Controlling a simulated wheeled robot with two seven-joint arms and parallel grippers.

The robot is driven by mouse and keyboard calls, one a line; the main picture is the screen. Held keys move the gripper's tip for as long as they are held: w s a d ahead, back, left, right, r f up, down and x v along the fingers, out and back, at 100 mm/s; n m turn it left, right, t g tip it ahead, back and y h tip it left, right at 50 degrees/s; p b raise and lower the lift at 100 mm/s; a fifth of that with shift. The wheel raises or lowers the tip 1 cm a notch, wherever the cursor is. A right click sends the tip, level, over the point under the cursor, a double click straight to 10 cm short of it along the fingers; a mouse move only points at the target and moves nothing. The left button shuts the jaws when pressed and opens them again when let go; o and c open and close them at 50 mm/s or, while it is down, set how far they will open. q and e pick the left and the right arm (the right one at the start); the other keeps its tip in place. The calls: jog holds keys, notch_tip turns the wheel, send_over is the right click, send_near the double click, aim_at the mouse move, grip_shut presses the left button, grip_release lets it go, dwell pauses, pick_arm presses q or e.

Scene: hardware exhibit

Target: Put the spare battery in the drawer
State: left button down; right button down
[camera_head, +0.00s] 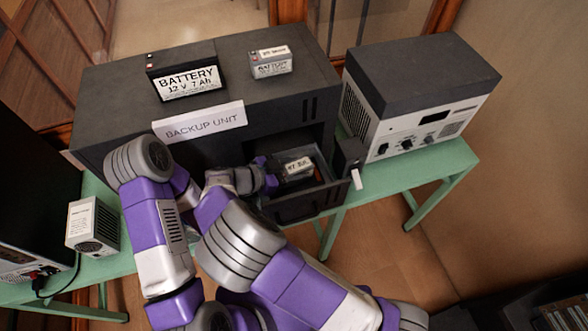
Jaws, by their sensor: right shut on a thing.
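A small dark battery with a white label (298,166) is inside the opening of the pulled-out drawer (318,203), low in the front of the dark backup unit. My right gripper (274,176) is at the battery's left side and shut on it. The arm partly covers the gripper, and whether the battery touches the drawer floor cannot be told. My left gripper does not show.
A large battery (187,83) and a smaller battery (270,62) stand on the backup unit (120,88). A grey-topped instrument (420,85) stands right on the green table (430,175). A small white box (93,226) is at left. A dark block (348,154) adjoins the drawer's right side.

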jog(key=shift+f, duration=0.15)
jog(key=shift+c, duration=1.8)
grip_release()
notch_tip(320, 180, up, 10)
jog(key=shift+r, duration=0.1)
